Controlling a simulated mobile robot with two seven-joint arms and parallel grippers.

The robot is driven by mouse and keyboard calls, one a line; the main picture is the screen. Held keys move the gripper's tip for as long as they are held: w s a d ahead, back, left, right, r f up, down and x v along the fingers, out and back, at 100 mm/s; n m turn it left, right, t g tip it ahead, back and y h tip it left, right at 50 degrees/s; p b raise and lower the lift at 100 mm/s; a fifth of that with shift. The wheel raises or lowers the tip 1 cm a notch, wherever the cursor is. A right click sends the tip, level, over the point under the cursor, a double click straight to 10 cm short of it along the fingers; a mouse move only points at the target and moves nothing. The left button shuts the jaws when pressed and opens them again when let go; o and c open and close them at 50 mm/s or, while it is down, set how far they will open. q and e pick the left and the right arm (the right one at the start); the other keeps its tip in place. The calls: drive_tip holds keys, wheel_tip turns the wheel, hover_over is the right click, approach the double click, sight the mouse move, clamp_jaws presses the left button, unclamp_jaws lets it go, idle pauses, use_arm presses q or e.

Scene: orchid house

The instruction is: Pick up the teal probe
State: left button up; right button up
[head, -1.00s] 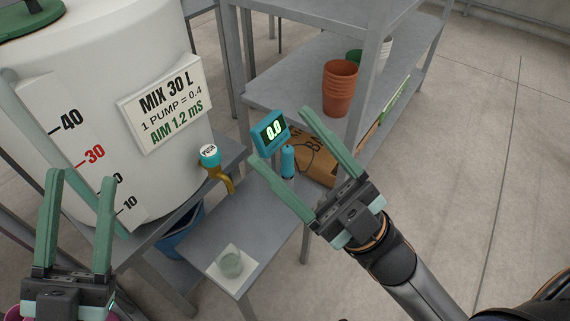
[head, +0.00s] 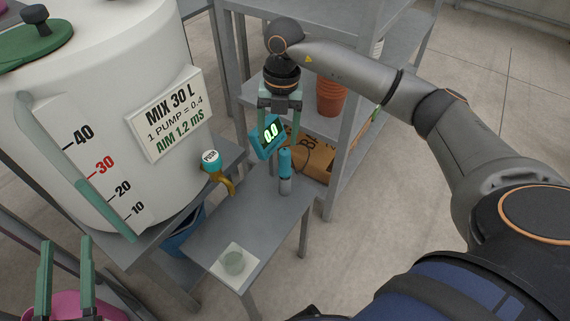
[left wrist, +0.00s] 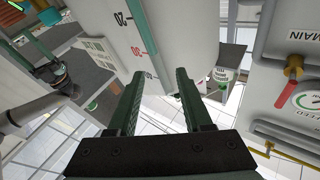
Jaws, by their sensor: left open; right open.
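The teal probe (head: 285,165) stands upright near the far end of the small grey table, its lower part grey. A teal meter (head: 268,136) reading 0.0 is just left of it, and a dark cable loops at its right. My right gripper (head: 279,127) points down from above, open, just above and behind the probe. Its left finger is partly hidden by the meter. I see no contact with the probe. My left gripper (head: 66,241) is open and empty at the lower left, far from the probe. Its open fingers also show in the left wrist view (left wrist: 157,75).
A white tank (head: 100,90) with a scale and a mix sign stands left. A brass tap with a teal push cap (head: 210,158) juts over the table (head: 245,210). Shelves behind hold terracotta pots (head: 331,98) and a cardboard box (head: 318,160).

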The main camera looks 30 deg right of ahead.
sight(286, 150)
drive_tip(key=shift+w+d+r+m+h, duration=0.2)
drive_tip(key=shift+d+r, duration=0.05)
drive_tip(key=shift+d, duration=0.35)
drive_tip(key=shift+w+d+r+m+h, duration=0.15)
drive_tip(key=shift+d+r+m+h, duration=0.1)
drive_tip(key=shift+d, duration=0.3)
drive_tip(key=shift+d+f, duration=0.15)
drive_tip(key=shift+d, duration=0.15)
wheel_tip(286, 150, down, 7)
drive_tip(key=shift+w+r+b, duration=0.1)
drive_tip(key=shift+r+b, duration=0.05)
drive_tip(key=shift+b, duration=0.8)
drive_tip(key=shift+a+f+b, duration=0.2)
drive_tip(key=shift+f+b, duration=0.15)
drive_tip(key=shift+f, duration=0.5)
wheel_tip(286, 150, down, 3)
drive_tip(key=shift+a+r+b, duration=0.15)
drive_tip(key=shift+r+b, duration=0.05)
drive_tip(key=shift+b, duration=0.3)
drive_tip(key=shift+f, duration=0.5)
use_arm(q)
drive_tip(key=s+d+r+m+t+h, duration=0.1)
drive_tip(key=s+r+m+t+h, duration=0.1)
drive_tip(key=s+r+m+h, duration=0.4)
wheel_tip(286, 150, up, 5)
drive_tip(key=s+h, duration=0.1)
drive_tip(key=h, duration=0.1)
drive_tip(key=shift+d+t+h, duration=0.2)
drive_tip(key=shift+t+h, duration=0.1)
